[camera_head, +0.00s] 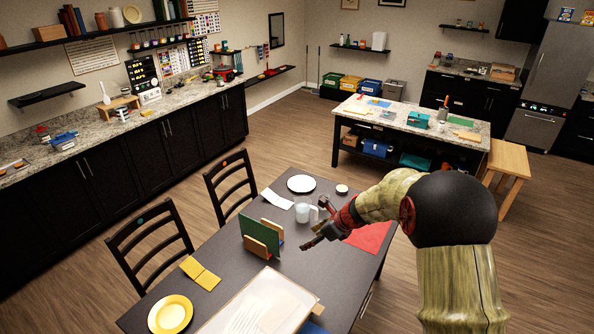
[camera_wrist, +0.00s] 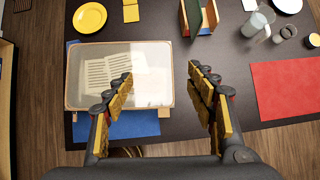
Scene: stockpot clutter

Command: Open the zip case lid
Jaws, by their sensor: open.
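The zip case (camera_wrist: 90,65) is a flat, pale, see-through rectangle with a tan rim and printed sheets showing through it. It lies on the dark table, and its top looks flat and closed. In the head view the zip case (camera_head: 262,303) is at the near edge, cut off at the bottom. My gripper (camera_wrist: 160,74) is open and empty, with its fingers spread above the table. The left finger overlaps the case's right part in the wrist view. In the head view my gripper (camera_head: 318,236) is over the table, beyond the case and to its right.
A blue mat (camera_wrist: 120,126) shows under the case's near edge. A wooden holder with a green board (camera_head: 262,236) stands beyond the case. A clear pitcher (camera_head: 303,209), white plate (camera_head: 301,183), red mat (camera_head: 370,237) and yellow plate (camera_head: 171,314) are on the table (camera_head: 225,268).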

